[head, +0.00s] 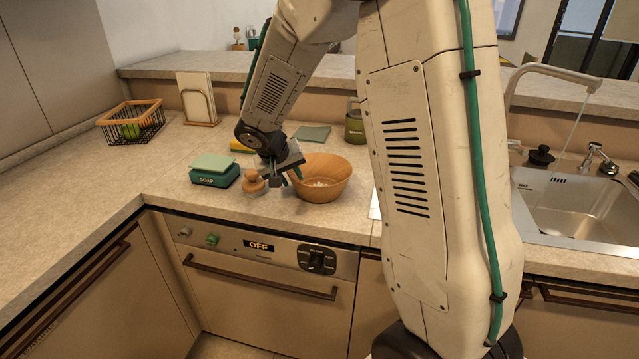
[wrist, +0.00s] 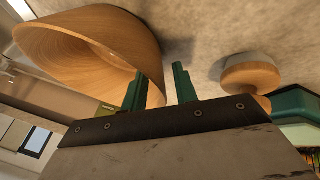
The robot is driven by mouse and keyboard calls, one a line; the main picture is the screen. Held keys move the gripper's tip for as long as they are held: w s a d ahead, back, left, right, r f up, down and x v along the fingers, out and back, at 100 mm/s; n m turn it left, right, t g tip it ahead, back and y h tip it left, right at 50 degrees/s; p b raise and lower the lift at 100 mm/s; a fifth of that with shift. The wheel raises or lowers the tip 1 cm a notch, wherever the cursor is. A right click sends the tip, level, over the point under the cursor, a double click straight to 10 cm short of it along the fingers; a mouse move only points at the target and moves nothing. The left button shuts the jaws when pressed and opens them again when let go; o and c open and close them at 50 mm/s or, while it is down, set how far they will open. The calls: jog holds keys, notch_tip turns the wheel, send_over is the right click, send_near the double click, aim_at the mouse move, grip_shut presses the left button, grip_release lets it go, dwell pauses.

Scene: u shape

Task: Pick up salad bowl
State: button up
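In the wrist view the bowl (wrist: 90,45) fills the upper left. My gripper (head: 284,176) points down at the bowl's left side, between it and a small wooden-knobbed item (head: 253,186). In the wrist view its green fingers (wrist: 162,83) stand apart with a gap between them. The left finger overlaps the bowl's side; I cannot tell whether it touches or whether the rim is between the fingers.
A green soap box with a sponge (head: 214,168) sits left of the knobbed item (wrist: 251,76). A wire basket (head: 132,122) and a napkin holder (head: 198,100) stand farther back. The sink (head: 580,205) is at right. The left counter is mostly clear.

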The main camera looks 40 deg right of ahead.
jog(key=shift+x, duration=1.1)
grip_shut()
jog(key=shift+r, duration=0.2)
